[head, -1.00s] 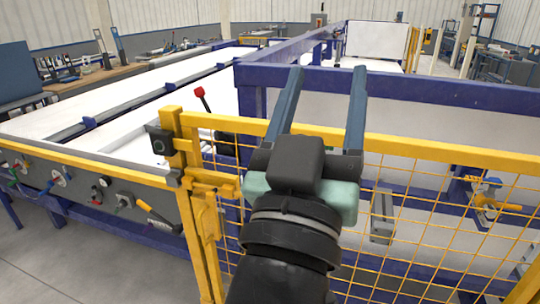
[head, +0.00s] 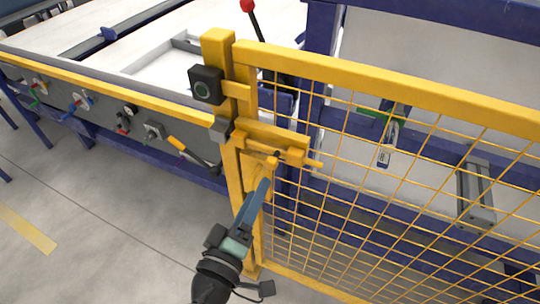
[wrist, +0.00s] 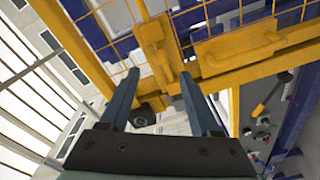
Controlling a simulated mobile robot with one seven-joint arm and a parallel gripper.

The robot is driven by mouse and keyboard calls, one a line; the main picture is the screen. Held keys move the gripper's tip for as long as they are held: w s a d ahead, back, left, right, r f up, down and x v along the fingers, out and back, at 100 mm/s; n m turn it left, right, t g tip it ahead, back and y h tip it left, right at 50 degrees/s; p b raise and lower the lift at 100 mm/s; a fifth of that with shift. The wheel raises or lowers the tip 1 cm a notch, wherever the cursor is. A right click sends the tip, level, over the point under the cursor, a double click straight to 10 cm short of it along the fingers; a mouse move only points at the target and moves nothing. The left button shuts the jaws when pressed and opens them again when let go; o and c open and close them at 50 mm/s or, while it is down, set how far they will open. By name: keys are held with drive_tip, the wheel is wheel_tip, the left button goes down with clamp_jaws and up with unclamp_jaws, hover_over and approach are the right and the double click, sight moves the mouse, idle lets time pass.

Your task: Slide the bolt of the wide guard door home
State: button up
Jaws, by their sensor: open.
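The wide guard door (head: 400,82) is a yellow frame with wire mesh, standing against a yellow post (head: 219,60). Its yellow bolt (head: 290,155) lies roughly level near the post, with a short arm sticking out to the right. A yellow plate (head: 258,172) sits just below it. My gripper (head: 266,184) is open and empty, its blue fingers pointing up just below the bolt hardware. In the wrist view my gripper (wrist: 158,85) has its fingers apart, with yellow latch hardware (wrist: 187,60) beyond the tips. I cannot tell whether they touch it, nor how far the bolt reaches.
A black box with a round button (head: 206,85) is on the post. A grey control panel (head: 105,110) with an orange-handled lever (head: 190,154) stands left of it. A red-knobbed lever (head: 250,8) rises behind the door. The floor at lower left is open.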

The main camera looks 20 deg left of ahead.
sight(270, 166)
drive_tip(key=w, duration=0.4)
drive_tip(key=w+p, duration=0.1)
drive_tip(key=w, duration=0.4)
drive_tip(key=shift+a+p, duration=0.2)
drive_tip(key=shift+p, duration=0.1)
clamp_jaws()
idle(0.9)
